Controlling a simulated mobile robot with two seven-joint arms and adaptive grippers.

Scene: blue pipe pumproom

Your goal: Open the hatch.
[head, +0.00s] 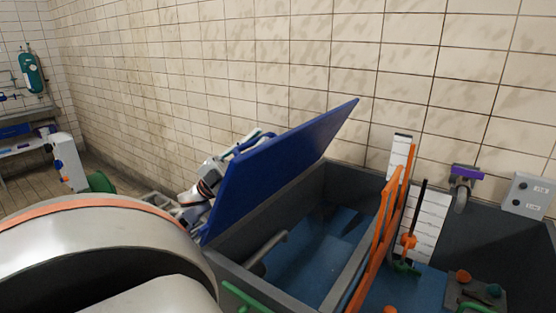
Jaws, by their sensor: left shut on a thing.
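The hatch (285,158) is a flat dark blue lid. It stands raised and tilted over the left part of a grey-walled box, so the opening beneath it shows. My left gripper (238,150) is at the far left side of the lid, partly hidden behind it. It is shut on the hatch, but the lid hides the exact contact. My right gripper is not in view.
The grey box (335,279) has a blue floor and a bent grey bar (268,246) inside. Orange upright bars (381,240) stand right of the opening. A grey control box (529,194) is at far right. A tiled wall (300,60) rises close behind.

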